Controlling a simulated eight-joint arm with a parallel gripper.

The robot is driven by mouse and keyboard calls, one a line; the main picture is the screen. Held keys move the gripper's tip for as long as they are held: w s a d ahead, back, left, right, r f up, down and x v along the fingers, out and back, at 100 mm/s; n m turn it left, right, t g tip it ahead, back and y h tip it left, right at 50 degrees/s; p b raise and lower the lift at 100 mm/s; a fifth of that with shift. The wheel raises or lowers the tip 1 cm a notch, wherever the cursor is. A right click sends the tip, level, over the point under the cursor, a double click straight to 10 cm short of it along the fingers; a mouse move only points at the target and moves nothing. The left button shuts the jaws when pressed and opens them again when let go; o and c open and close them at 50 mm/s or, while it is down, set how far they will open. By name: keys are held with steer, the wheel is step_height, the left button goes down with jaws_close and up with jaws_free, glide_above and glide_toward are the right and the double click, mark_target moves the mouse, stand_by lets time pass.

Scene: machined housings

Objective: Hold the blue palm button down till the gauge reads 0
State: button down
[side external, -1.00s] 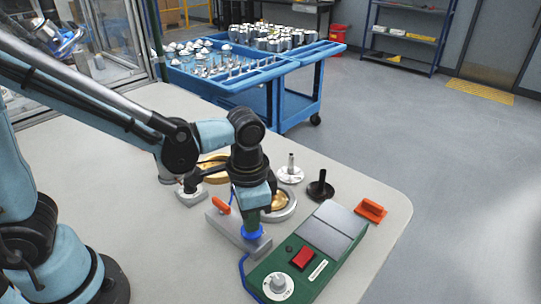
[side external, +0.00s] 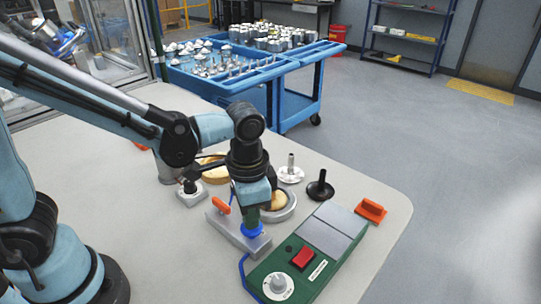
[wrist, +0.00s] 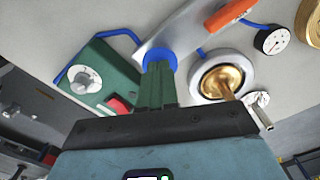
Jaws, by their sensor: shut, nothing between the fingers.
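The blue palm button (side external: 252,231) sits on a grey metal bar on the bench, beside the green control box. It also shows in the wrist view (wrist: 161,54). My gripper (side external: 252,220) is shut and empty, pointing down over the button. In the wrist view its green fingers (wrist: 158,72) meet the button and cover part of its top; they appear to touch it. How far the button is pressed I cannot tell. The gauge (wrist: 273,40) is a white round dial at upper right of the wrist view. Its needle is too small to read.
The green control box (side external: 318,262) has a red switch (side external: 303,257) and a white dial knob (side external: 278,286). A brass-centred round housing (wrist: 221,77) is close to my fingers.

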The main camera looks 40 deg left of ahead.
steer(key=shift+r, duration=2.2)
steer(key=shift+a, duration=0.1)
steer(key=a+r+n+t, duration=0.3)
steer(key=a+n+t, duration=0.3)
steer(key=a, duration=0.6)
steer(key=shift+s+a+t, duration=0.2)
steer(key=shift+s+t, duration=0.2)
steer(key=shift+t, duration=0.2)
steer(key=shift+r, duration=0.1)
